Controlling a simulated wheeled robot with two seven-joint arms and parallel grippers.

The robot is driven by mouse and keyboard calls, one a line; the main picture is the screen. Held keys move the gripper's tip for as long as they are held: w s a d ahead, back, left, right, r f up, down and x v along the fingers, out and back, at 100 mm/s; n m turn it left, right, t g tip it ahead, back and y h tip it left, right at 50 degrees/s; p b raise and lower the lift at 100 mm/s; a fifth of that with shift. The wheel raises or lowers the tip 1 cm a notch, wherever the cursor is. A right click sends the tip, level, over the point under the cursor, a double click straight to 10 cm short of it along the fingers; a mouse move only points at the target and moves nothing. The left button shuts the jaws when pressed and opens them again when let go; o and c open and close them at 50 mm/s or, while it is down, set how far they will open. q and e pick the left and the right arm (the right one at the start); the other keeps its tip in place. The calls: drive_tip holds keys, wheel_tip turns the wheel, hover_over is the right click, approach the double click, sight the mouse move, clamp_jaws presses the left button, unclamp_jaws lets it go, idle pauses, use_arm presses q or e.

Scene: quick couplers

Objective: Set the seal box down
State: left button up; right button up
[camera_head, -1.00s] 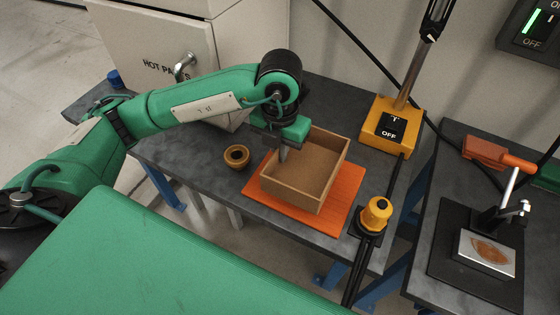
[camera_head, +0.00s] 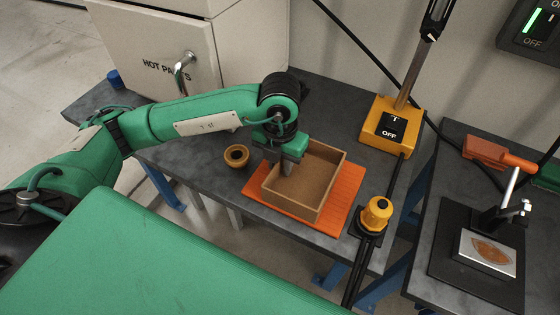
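The seal box (camera_head: 294,206) is a brown, open-topped, empty box. It is upright over the orange mat (camera_head: 350,186) and looks to be resting on it or very close to it; I cannot tell which. My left gripper (camera_head: 285,169) is at the box's upper-left wall, pointing down, and appears shut on that wall. Its fingertips are partly hidden. My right gripper is not in view.
A yellow-topped black coupler (camera_head: 376,214) stands at the mat's right. A yellow switch base (camera_head: 391,126) is behind. A toggle clamp (camera_head: 500,215) sits on the right bench. A HOT PARTS cabinet (camera_head: 150,50) stands behind.

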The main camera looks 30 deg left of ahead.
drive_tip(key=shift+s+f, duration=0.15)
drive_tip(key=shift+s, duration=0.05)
use_arm(q)
drive_tip(key=shift+r, duration=0.1)
drive_tip(key=shift+r, duration=0.25)
wheel_tip(320, 180, up, 10)
drive_tip(key=shift+r+p, duration=0.1)
drive_tip(key=shift+p, duration=0.25)
drive_tip(key=shift+r, duration=0.7)
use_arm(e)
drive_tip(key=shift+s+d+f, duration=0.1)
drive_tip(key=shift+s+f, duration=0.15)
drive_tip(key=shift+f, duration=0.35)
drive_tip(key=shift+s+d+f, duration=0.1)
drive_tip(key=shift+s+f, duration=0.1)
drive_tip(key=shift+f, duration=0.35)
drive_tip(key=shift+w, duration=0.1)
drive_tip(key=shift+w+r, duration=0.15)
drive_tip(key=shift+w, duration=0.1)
